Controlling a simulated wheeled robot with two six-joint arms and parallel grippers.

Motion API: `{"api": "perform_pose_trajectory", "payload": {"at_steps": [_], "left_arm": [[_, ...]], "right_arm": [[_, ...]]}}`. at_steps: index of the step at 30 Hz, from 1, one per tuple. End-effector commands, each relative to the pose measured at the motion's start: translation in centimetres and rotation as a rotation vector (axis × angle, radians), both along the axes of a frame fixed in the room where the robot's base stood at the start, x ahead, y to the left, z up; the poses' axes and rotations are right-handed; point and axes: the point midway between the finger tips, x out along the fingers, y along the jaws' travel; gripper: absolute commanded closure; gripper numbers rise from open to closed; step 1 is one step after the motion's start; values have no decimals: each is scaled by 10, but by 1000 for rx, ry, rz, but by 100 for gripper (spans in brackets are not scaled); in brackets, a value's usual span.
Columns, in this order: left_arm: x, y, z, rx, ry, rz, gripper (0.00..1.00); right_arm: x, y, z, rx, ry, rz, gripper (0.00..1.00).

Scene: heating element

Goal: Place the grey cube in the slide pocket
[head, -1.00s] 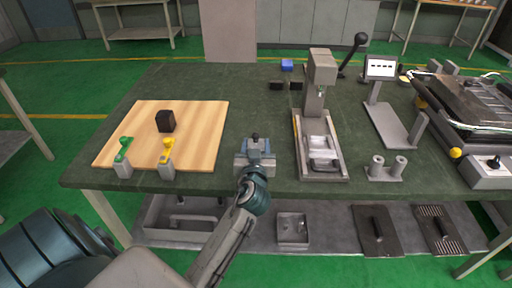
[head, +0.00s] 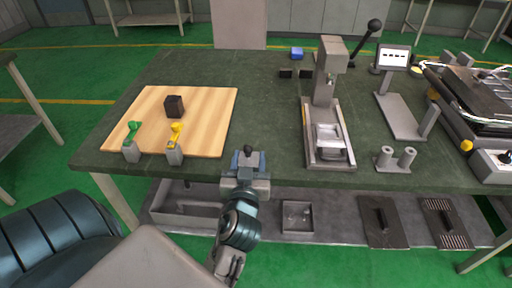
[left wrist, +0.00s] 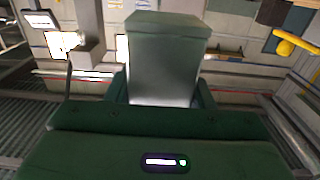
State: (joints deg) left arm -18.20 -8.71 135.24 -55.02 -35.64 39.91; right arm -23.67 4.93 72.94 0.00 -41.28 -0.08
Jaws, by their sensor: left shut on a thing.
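My left gripper (head: 248,162) is shut on a grey block, which I take to be the grey cube; its large grey face fills the space between the fingers in the left wrist view (left wrist: 166,60). The gripper is at the table's front edge, left of the press (head: 325,75) and apart from it. The slide (head: 309,152) runs along the press foot, with a bright metal pocket (head: 329,137) in it. The head view does not show clearly whether the pocket is empty. My right gripper is not in view.
Two grey cylinders (head: 395,157) stand right of the press. The green tabletop (head: 270,110) between board and press is clear.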

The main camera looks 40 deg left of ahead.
Motion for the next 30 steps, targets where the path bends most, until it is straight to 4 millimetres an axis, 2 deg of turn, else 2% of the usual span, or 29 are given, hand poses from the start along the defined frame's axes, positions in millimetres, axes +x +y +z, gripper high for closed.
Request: {"api": "perform_pose_trajectory", "payload": {"at_steps": [3,7,16,24,30], "left_arm": [[-13,-5,1,-1,-1,-1,90],[-20,-7,3,1,-3,-1,89],[-18,-14,-1,2,0,-41,90],[-2,-55,-21,-1,-2,-268,90],[3,-78,-26,0,-4,-390,90]], "right_arm": [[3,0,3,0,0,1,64],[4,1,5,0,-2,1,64],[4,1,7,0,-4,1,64],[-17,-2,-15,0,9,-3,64],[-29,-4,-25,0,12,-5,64]]}}
